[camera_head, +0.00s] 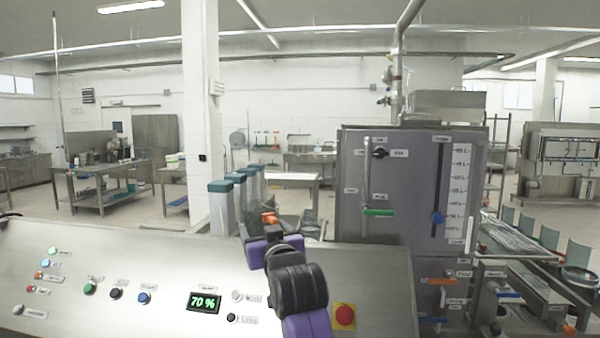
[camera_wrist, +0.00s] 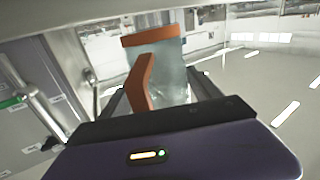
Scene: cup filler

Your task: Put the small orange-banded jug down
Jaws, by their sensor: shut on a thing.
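The small orange-banded jug shows in the wrist view as a pale translucent body (camera_wrist: 172,72) with an orange band at its rim and an orange handle (camera_wrist: 143,82) facing my wrist. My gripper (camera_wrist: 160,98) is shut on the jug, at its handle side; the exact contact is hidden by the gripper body. In the head view, my gripper (camera_head: 272,238) is beyond the control panel's far edge, and only an orange part of the jug (camera_head: 269,217) shows clearly above it. What is under the jug is hidden.
A sloped control panel (camera_head: 130,290) with buttons and a 70 % display fills the front. Several tall containers with teal lids (camera_head: 221,207) stand just left of my gripper. A large grey machine (camera_head: 408,185) with valves and a level scale stands to the right. Several grey-green cups (camera_head: 549,239) line a conveyor at far right.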

